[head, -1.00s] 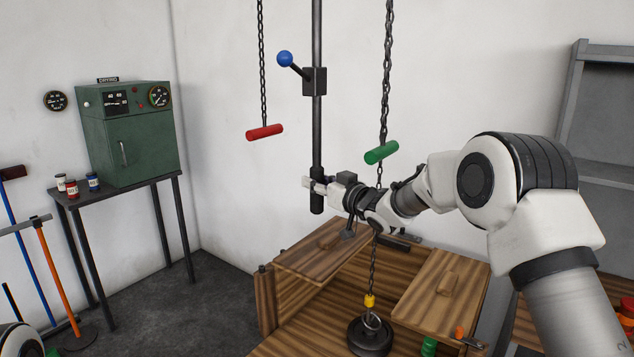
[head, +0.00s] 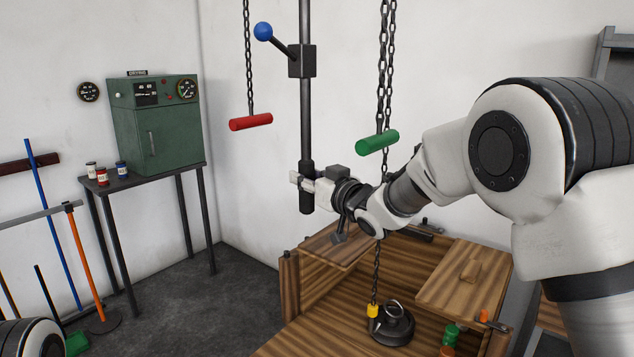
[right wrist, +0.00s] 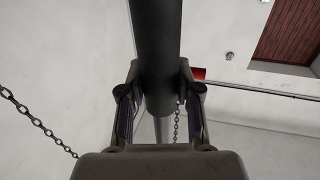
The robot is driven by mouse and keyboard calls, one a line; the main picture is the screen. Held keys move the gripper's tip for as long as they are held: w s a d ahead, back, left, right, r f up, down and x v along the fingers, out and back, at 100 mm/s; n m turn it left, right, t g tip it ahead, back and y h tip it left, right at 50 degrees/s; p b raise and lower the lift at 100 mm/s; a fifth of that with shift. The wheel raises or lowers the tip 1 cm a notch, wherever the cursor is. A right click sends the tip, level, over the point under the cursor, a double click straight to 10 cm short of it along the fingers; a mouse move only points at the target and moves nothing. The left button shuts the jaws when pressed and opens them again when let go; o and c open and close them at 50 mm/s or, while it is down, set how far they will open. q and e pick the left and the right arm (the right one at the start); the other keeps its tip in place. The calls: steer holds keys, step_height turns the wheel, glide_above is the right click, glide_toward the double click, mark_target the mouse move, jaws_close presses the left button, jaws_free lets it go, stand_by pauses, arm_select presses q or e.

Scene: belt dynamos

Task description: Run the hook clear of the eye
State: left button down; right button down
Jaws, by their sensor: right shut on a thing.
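My right gripper (head: 307,184) is shut on the dark grip (head: 306,193) at the bottom of a hanging pole (head: 305,120). In the right wrist view the grip (right wrist: 157,80) stands between both fingers. A yellow hook (head: 372,311) hangs at the lower end of a chain (head: 376,270). The eye is a metal ring (head: 393,308) on top of a black round weight (head: 392,328). The hook shows just left of the ring; they look apart, though the small gap is hard to judge. My left gripper is out of view.
The weight sits inside an open wooden crate (head: 320,328) with lid boards (head: 465,280). A red handle (head: 250,122) and a green handle (head: 377,143) hang on chains. A blue-knobbed lever (head: 263,32) sticks out from the pole. A green oven (head: 155,128) stands at left.

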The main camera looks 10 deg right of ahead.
steer(key=shift+s+a, duration=0.35)
steer(key=shift+a, duration=0.1)
steer(key=c, duration=0.8)
jaws_free()
steer(key=shift+w, duration=0.1)
steer(key=v, duration=1.2)
steer(key=shift+w, duration=0.1)
